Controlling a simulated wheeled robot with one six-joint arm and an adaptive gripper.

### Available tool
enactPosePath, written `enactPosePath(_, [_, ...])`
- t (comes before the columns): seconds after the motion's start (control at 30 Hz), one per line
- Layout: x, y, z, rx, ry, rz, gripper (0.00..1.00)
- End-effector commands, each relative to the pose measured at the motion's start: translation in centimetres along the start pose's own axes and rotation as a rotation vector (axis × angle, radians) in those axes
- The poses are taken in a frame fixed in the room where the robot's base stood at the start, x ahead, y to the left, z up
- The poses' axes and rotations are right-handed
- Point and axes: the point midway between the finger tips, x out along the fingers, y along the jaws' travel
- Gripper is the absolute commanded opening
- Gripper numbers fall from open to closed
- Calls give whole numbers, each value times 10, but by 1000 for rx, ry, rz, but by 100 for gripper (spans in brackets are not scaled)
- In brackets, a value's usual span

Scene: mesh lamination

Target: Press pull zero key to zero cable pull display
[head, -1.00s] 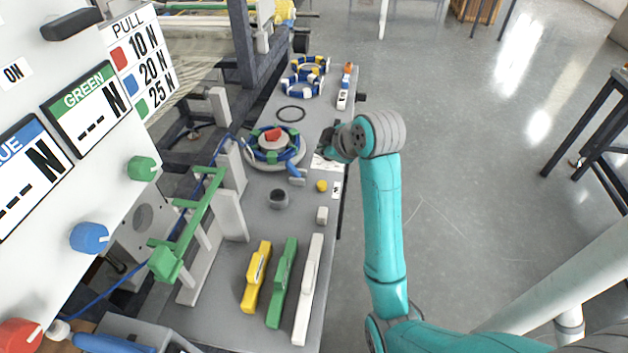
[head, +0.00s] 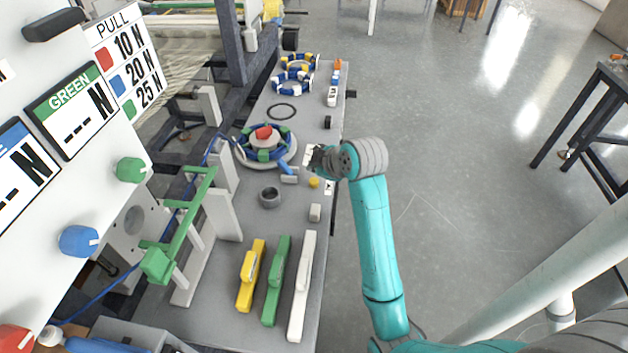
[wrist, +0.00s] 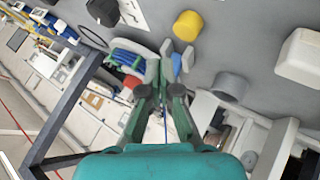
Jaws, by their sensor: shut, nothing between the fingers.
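The pull display panel (head: 58,140) stands at the left in the head view. Its green readout (head: 75,115) and blue readout (head: 22,165) show dashes before an N. A PULL legend (head: 125,62) lists 10, 20 and 25 N. I cannot tell which part is the pull zero key; no key label is readable. My gripper (head: 316,158) is over the right edge of the grey bench (head: 225,285), close to a yellow knob (head: 314,182).
A blue-green ring fixture (head: 264,147) with a red top stands left of my gripper. A grey cup (head: 269,197) and white block (head: 315,212) are nearer. Yellow (head: 250,275), green (head: 276,280) and white (head: 302,285) bars lie at the front. Open floor is at right.

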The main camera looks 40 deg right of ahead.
Motion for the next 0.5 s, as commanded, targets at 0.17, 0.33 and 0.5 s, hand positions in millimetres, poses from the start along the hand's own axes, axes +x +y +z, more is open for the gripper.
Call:
enactPosePath(0.17, [10,-8,8,0,-1,-1,0])
enactPosePath(0.33, [14,-11,10,0,-1,-1,0])
enactPosePath(0.5, [15,-11,11,0,0,0,0])
